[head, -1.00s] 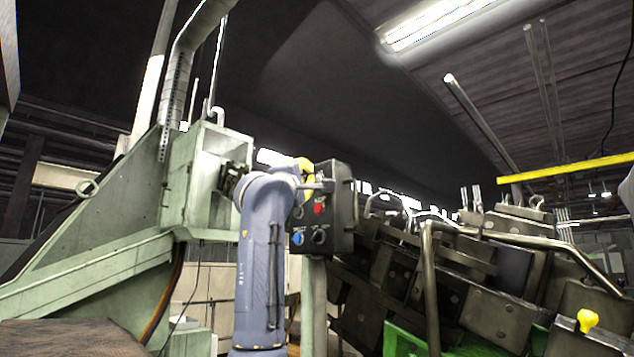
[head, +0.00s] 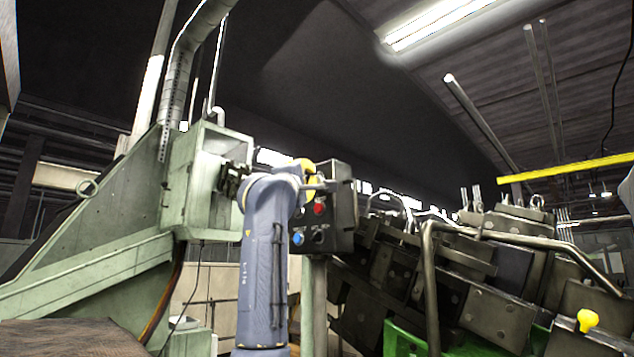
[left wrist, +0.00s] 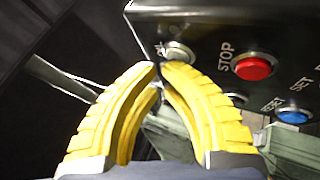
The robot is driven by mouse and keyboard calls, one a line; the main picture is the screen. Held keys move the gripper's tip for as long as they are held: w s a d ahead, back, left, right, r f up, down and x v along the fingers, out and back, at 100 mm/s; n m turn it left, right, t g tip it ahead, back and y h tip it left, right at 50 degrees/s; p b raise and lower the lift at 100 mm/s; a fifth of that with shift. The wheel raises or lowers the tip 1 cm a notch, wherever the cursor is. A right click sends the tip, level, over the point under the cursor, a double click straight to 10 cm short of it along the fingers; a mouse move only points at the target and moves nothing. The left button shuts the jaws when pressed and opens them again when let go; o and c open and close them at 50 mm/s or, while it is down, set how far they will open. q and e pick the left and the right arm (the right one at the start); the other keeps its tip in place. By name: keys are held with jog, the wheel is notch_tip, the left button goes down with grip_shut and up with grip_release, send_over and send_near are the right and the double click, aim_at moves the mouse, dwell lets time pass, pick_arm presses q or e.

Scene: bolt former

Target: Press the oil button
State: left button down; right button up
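A dark control box (head: 343,215) stands right of my left arm in the head view. It carries a red STOP button (left wrist: 253,67), a blue RESET button (left wrist: 294,116) and a silver round button (left wrist: 179,52). I cannot read an oil label on any button. My left gripper (left wrist: 160,67) has yellow fingers with their tips together and nothing between them. The tips are just below the silver button in the left wrist view; contact is not clear. In the head view the gripper (head: 310,172) covers the box's upper left part. My right gripper is not in view.
A green machine housing (head: 190,190) stands left of my arm. A bent metal rail (head: 428,280) and dark machine blocks (head: 490,315) fill the right side. A post (head: 314,300) is below the box.

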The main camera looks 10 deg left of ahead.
pick_arm(q)
jog(key=shift+w+d, duration=0.1)
jog(key=shift+w, duration=0.05)
dwell(0.5)
jog(key=shift+s+a, duration=0.45)
jog(key=shift+s, duration=0.35)
jog(key=shift+s+a, duration=0.45)
jog(key=shift+s, duration=0.25)
jog(key=shift+s+a, duration=0.4)
jog(key=shift+s, duration=0.3)
jog(key=shift+s+a, duration=0.45)
jog(key=shift+s, duration=0.25)
